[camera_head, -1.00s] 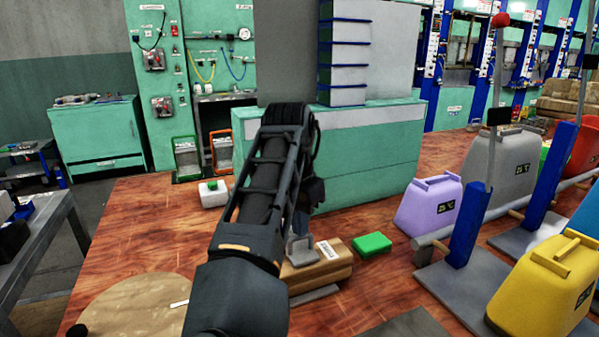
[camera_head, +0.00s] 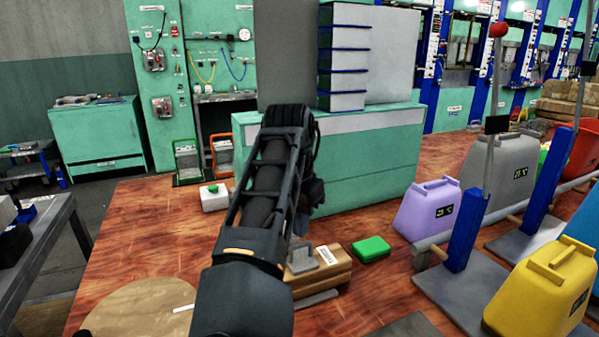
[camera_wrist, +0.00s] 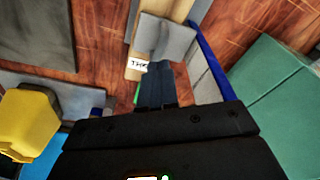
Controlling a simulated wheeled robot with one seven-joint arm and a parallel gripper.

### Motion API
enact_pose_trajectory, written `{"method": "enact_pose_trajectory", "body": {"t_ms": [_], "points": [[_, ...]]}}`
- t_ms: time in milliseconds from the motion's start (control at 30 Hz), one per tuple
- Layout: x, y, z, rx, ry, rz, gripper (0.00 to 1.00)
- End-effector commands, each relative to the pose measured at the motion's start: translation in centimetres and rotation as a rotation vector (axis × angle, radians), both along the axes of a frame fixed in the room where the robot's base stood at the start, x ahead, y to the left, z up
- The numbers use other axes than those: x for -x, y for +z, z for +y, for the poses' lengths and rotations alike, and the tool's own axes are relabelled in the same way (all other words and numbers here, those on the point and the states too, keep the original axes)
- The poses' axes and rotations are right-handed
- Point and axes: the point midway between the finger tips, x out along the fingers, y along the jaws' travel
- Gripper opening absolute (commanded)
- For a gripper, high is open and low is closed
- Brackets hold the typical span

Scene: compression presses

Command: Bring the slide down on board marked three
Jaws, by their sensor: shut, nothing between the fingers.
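A wooden board (camera_head: 335,268) with a white label lies on the wood-grain floor surface, just right of my arm in the head view. Its label (camera_wrist: 137,64) reads "THR" in the wrist view, the rest hidden by my fingers. A grey metal plate (camera_head: 302,258) shows at the board's left part, and a grey plate (camera_wrist: 172,38) also lies over the board in the wrist view. I cannot tell how it is joined to the board. My gripper (camera_wrist: 156,66) is shut and empty, its fingertips seen against the board and plate; contact is unclear. My arm hides it in the head view.
A green block (camera_head: 371,249) is right of the board. Purple (camera_head: 427,211) and yellow (camera_head: 543,287) weights and a blue lever post (camera_head: 467,233) stand to the right. A green cabinet (camera_head: 370,165) rises behind. Open floor lies left of my arm.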

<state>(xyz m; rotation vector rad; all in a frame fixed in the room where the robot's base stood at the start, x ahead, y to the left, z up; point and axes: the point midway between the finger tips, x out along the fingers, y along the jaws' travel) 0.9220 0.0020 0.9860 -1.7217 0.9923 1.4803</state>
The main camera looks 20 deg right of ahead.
Motion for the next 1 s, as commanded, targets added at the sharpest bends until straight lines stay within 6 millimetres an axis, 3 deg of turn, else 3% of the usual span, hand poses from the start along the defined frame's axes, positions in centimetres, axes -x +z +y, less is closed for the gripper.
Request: {"method": "enact_pose_trajectory", "body": {"t_ms": [633,1000], "points": [[0.0,3.8,0.0,0.000,-0.001,0.001,0.00],[0.0,4.0,0.0,0.000,-0.001,0.001,0.00]]}}
